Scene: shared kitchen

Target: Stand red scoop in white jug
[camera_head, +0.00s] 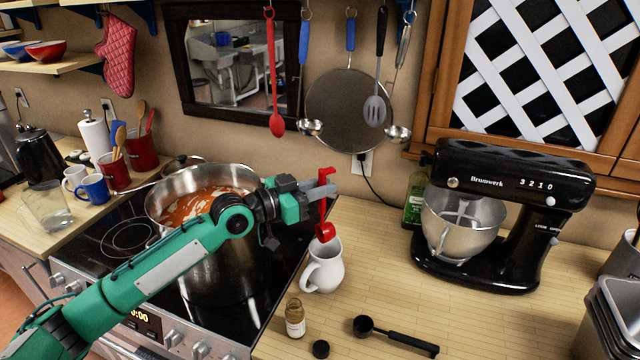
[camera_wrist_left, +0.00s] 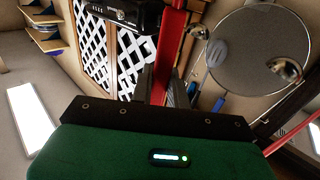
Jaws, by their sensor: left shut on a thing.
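My left gripper (camera_head: 318,189) is shut on the red scoop (camera_head: 325,231) by its handle. The scoop hangs upright with its bowl down, just over the mouth of the white jug (camera_head: 322,270). The bowl looks close to the rim; I cannot tell whether it touches or is slightly inside. The jug stands upright on the wooden counter, handle to the left. In the left wrist view the red scoop handle (camera_wrist_left: 168,55) runs up between the fingers (camera_wrist_left: 160,88). My right gripper does not show.
A large steel pot (camera_head: 180,188) of red food stands on the stove under my left arm. A black stand mixer (camera_head: 510,210) stands right. Counter between jug and mixer is clear.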

